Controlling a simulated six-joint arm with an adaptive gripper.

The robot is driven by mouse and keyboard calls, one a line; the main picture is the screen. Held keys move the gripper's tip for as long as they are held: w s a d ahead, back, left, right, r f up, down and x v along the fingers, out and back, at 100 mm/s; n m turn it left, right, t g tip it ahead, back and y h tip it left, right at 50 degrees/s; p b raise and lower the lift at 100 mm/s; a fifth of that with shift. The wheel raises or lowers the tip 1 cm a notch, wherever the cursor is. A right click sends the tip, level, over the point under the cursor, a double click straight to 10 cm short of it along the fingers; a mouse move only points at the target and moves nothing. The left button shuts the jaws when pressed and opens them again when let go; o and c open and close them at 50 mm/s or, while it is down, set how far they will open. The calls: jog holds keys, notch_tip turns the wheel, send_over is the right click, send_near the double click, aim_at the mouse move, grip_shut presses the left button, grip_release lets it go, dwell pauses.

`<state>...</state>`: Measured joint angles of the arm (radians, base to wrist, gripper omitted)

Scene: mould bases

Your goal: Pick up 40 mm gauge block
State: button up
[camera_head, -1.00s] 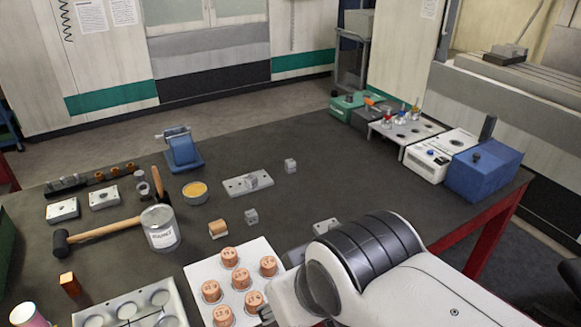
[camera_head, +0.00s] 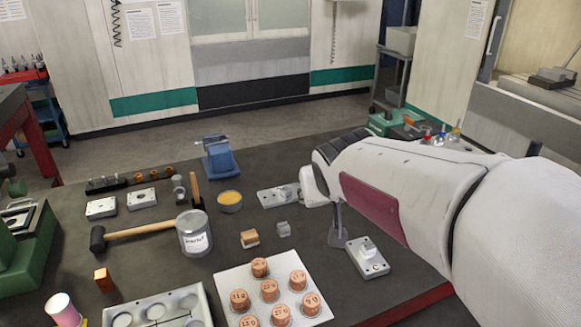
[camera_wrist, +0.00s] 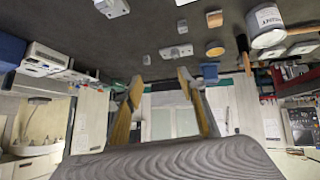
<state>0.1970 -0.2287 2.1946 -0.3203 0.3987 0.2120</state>
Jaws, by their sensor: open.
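A small grey cube-shaped block (camera_head: 284,229) sits on the dark table and shows in the wrist view (camera_wrist: 182,25). A pale plate (camera_head: 269,200) behind it carries another grey block, clearer in the wrist view (camera_wrist: 176,51). A third grey block (camera_wrist: 147,60) stands apart, hidden by my arm in the head view. No size marking is legible, so I cannot tell which is the 40 mm gauge block. My gripper (camera_wrist: 160,78) is open and empty, its fingers apart in the wrist view, which is upside down.
A wood-coloured block (camera_head: 249,238), tin (camera_head: 229,202), can (camera_head: 194,233) and hammer (camera_head: 140,229) lie left. A white tray (camera_head: 232,278) with numbered copper cylinders is in front. A pale base (camera_head: 368,260) stands below my arm. A blue vise (camera_head: 220,158) stands behind.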

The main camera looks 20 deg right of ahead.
jog(key=w+d+f+t, duration=0.1)
jog(key=w+d+f, duration=0.1)
jog(key=w+d, duration=0.55)
jog(key=w+d+f+t, duration=0.2)
jog(key=w+d, duration=0.3)
jog(key=w, duration=0.6)
jog(key=w+d+f, duration=0.3)
jog(key=f, duration=0.2)
jog(key=w+d+f+t+y, duration=0.1)
jog(key=w+d+f, duration=0.1)
jog(key=f, duration=0.3)
jog(key=w+d+f+n+t+y, duration=0.1)
jog(key=w+d+f, duration=0.2)
jog(key=f, duration=0.3)
jog(key=shift+w+d, duration=0.3)
jog(key=shift+d, duration=0.05)
jog(key=shift+x, duration=1.3)
jog(key=shift+a, duration=0.15)
